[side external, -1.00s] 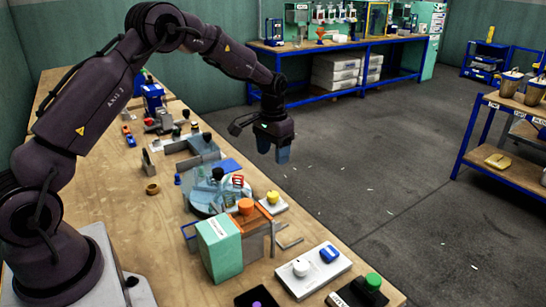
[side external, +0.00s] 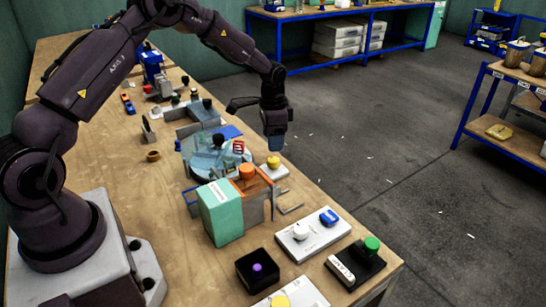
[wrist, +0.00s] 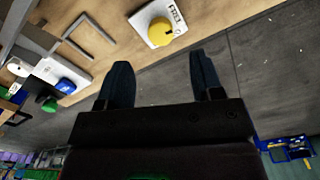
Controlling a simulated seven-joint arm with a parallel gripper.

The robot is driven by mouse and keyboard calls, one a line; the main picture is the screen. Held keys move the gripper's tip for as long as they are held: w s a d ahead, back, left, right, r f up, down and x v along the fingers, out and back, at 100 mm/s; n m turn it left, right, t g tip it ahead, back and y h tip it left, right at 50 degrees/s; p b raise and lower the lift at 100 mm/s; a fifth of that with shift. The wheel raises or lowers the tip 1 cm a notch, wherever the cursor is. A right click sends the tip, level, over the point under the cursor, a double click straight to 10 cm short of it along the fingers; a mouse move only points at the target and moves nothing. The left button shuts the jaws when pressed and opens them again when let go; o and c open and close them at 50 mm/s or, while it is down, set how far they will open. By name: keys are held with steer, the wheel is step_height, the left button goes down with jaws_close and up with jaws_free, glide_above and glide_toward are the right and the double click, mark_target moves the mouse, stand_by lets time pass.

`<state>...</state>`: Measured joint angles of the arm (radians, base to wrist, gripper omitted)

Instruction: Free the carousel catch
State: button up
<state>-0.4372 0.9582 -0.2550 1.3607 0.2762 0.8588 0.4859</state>
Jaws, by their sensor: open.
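A round, pale blue carousel (side external: 207,168) sits on the bench, with a black knob and a red part on top. I cannot tell which part is the catch. My gripper (side external: 275,145) is above the yellow knob and apart from it. In the wrist view its two dark fingers (wrist: 160,72) are spread with nothing between them.
A mint-green box (side external: 220,212) and an orange-topped unit (side external: 250,186) stand in front of the carousel. A metal bracket (side external: 290,203) lies near the bench edge. A white panel (side external: 312,236) with white and blue buttons is nearer. Open floor lies right of the bench.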

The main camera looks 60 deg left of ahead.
mark_target(273, 160)
step_height(273, 160, down, 7)
steer(key=shift+r, duration=0.1)
stand_by(0.3)
